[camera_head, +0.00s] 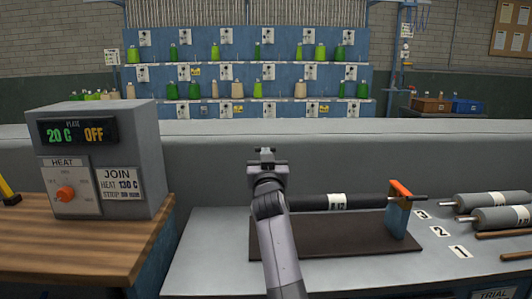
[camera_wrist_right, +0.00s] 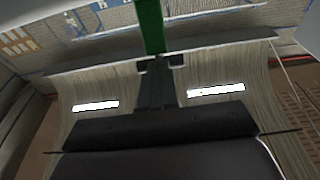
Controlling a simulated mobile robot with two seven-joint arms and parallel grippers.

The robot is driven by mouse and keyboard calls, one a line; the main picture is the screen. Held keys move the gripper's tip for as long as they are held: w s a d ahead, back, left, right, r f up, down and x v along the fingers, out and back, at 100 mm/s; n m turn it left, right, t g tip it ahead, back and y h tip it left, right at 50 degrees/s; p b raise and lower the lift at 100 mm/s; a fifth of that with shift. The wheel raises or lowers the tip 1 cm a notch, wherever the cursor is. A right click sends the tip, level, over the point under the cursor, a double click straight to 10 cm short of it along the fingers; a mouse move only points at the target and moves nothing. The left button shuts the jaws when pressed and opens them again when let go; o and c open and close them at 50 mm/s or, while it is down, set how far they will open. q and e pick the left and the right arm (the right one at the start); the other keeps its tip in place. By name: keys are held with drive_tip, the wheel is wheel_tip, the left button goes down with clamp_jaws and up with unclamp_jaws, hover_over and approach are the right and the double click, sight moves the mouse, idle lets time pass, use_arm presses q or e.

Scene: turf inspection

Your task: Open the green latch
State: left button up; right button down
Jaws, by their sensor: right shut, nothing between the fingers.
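My right gripper (camera_head: 267,152) is shut and empty in the head view, raised in front of the grey wall at the left end of a dark roller. In the right wrist view my right gripper (camera_wrist_right: 160,64) points toward a green upright bar (camera_wrist_right: 149,25). This bar may be the green latch; whether the gripper touches it, I cannot tell. No green latch shows in the head view; my right arm covers the roller's left end. The dark roller (camera_head: 310,202), with a white label, lies above a dark base plate (camera_head: 330,242). A blue bracket (camera_head: 397,218) with an orange latch (camera_head: 400,188) holds its right end.
A grey heater box (camera_head: 110,150) reading 20 C OFF stands on a wooden bench at the left. Grey rollers (camera_head: 500,217) lie at the right beside numbered labels. Blue shelves (camera_head: 250,72) with green bottles stand behind the wall (camera_head: 400,165).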

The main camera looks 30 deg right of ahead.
drive_tip(key=shift+g+y, duration=0.5)
drive_tip(key=shift+g, duration=0.4)
drive_tip(key=w+d+p, duration=0.1)
drive_tip(key=w+d+r+p, duration=0.1)
drive_tip(key=w, duration=0.1)
drive_tip(key=w+d+r+p, duration=0.1)
drive_tip(key=shift+w+r, duration=0.15)
drive_tip(key=shift+w, duration=0.25)
drive_tip(key=shift+w+d+g+y, duration=0.15)
drive_tip(key=shift+w+d+g, duration=0.1)
drive_tip(key=shift+w+d, duration=0.25)
drive_tip(key=shift+w+d+g+y, duration=0.15)
drive_tip(key=shift+w+d+g, duration=0.1)
drive_tip(key=shift+w, duration=0.45)
